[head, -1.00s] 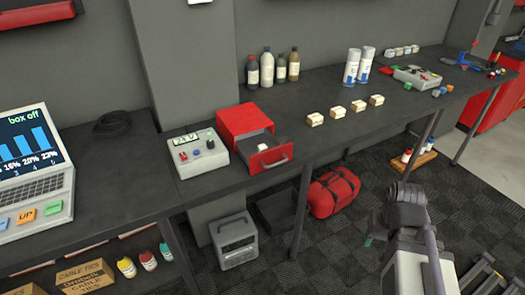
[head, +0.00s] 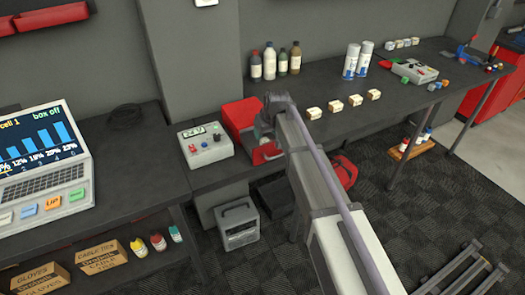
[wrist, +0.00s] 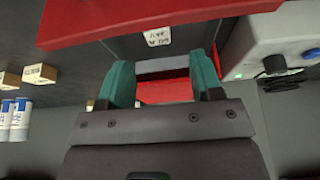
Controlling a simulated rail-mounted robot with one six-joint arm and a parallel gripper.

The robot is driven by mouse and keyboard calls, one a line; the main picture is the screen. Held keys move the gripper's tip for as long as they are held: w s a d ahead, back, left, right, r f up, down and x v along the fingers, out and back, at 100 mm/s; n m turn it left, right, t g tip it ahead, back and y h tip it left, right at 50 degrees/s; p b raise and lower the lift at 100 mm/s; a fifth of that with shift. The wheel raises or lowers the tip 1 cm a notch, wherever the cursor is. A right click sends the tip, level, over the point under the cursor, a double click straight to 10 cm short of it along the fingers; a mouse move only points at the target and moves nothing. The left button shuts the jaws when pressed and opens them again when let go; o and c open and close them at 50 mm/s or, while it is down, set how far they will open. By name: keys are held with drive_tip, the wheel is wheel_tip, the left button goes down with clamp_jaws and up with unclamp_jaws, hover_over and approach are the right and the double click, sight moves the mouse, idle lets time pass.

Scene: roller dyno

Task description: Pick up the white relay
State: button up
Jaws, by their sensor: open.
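A small white block with dark print, which looks like the white relay (wrist: 157,36), lies in the open drawer in the wrist view. In the head view my arm hides it. The drawer belongs to a red box (head: 238,115) on the bench; its red front (wrist: 75,22) spans the top of the wrist view. My gripper (wrist: 162,76) is open, its two teal fingers apart with nothing between them. The relay appears beyond the fingertips, roughly centred between them. In the head view my gripper (head: 262,130) is over the drawer, partly hidden by my arm.
A grey control box (head: 205,146) stands close left of the red box. Several cream labelled blocks (head: 335,107) sit in a row to the right. Bottles (head: 269,63) and spray cans (head: 350,61) stand behind. A laptop-like console (head: 40,165) is at far left.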

sight(264, 139)
drive_tip(key=shift+w+f, duration=0.1)
drive_tip(key=shift+f, duration=0.25)
drive_tip(key=b+x, duration=0.4)
drive_tip(key=x, duration=0.1)
drive_tip(key=shift+f+b, duration=0.2)
drive_tip(key=shift+b, duration=0.2)
drive_tip(key=shift+r, duration=0.25)
drive_tip(key=c, duration=1)
wheel_tip(264, 139, up, 10)
drive_tip(key=p, duration=1.1)
drive_tip(key=shift+r, duration=0.25)
